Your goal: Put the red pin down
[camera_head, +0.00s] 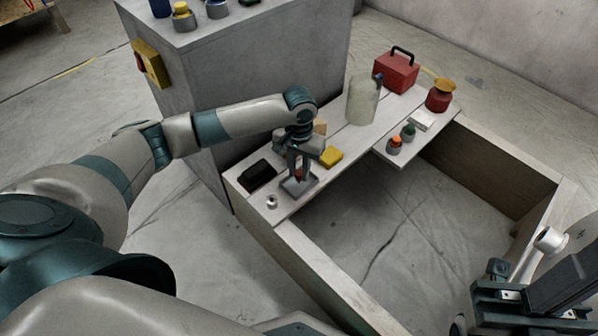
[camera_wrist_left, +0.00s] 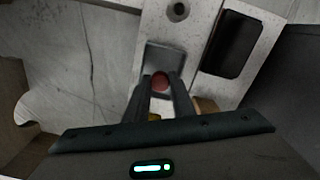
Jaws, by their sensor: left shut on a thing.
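The red pin (camera_wrist_left: 160,82) is between the fingertips of my left gripper (camera_wrist_left: 162,88) in the left wrist view. In the head view my left gripper (camera_head: 299,174) points down with the pin at its tips, over a grey square plate (camera_head: 299,187) on the white bench. The plate also shows in the left wrist view (camera_wrist_left: 163,55), beneath the pin. I cannot tell whether the pin touches the plate. Parts of my right gripper (camera_head: 515,295) show at the lower right of the head view; its fingertips are unclear.
A black box (camera_head: 258,174) and a small metal nut (camera_head: 271,201) lie left of the plate. A yellow block (camera_head: 331,157) lies to its right. Farther along stand a pale cylinder (camera_head: 362,102), a red toolbox (camera_head: 397,72) and a red jar (camera_head: 439,97). The framed floor is clear.

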